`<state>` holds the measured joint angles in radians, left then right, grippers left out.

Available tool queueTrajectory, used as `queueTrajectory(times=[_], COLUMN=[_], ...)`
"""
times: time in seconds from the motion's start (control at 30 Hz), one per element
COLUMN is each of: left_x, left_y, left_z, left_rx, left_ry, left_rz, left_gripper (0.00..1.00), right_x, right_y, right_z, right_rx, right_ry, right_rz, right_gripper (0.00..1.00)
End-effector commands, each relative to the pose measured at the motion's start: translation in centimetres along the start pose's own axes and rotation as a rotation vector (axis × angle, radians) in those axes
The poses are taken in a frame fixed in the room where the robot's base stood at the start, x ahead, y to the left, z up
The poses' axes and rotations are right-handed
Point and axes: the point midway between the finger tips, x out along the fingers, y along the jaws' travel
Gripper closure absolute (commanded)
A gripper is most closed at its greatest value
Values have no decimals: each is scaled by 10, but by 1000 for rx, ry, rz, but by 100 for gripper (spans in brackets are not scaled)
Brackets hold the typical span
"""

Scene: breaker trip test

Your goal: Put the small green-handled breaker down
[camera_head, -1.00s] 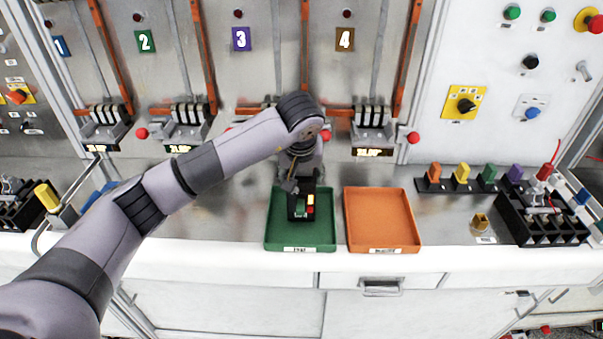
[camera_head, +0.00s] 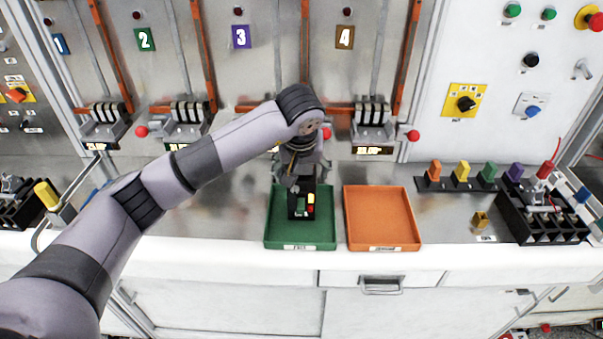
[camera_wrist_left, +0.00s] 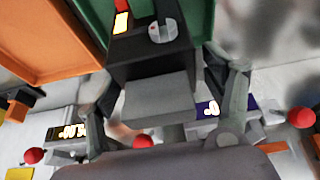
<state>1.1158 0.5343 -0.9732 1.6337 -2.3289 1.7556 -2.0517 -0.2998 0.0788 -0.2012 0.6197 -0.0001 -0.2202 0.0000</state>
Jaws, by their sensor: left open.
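The small black breaker (camera_head: 299,204) stands in the green tray (camera_head: 272,236), with red and yellow marks on its face. A small patch between the marks looks green, but I cannot clearly make out a green handle. My left gripper (camera_head: 301,178) is just above and behind the breaker, open. In the left wrist view, the breaker (camera_wrist_left: 150,68) lies between the two spread fingers of my left gripper (camera_wrist_left: 168,88), with a grey block at its near end and a rounded grey lever on its face. My right gripper is not in view.
An empty orange tray (camera_head: 382,220) is right of the green one. Further right are several coloured handles (camera_head: 462,173), a small brass piece (camera_head: 481,220) and a black terminal block (camera_head: 541,222). Behind stands the panel with numbered bays (camera_head: 240,60). Bare counter lies left of the green tray.

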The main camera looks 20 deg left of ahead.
Motion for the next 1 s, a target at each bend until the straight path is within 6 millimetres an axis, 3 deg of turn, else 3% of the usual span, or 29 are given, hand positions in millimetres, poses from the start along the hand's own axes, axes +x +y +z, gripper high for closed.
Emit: queueTrajectory(times=[0.2,0.5,0.7,1.0], left_x=[-44,-98,-110,-110], left_y=[0,0,0,0], left_z=[0,0,0,0], left_rx=[0,-1,0,0], left_ry=[10,4,1,1], left_rz=[2,0,-1,-1], left_gripper=[25,25,25,25], right_x=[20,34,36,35], right_y=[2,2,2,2], right_z=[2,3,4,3], right_rx=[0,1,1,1], right_ry=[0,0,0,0], right_rz=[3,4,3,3], right_gripper=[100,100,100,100])
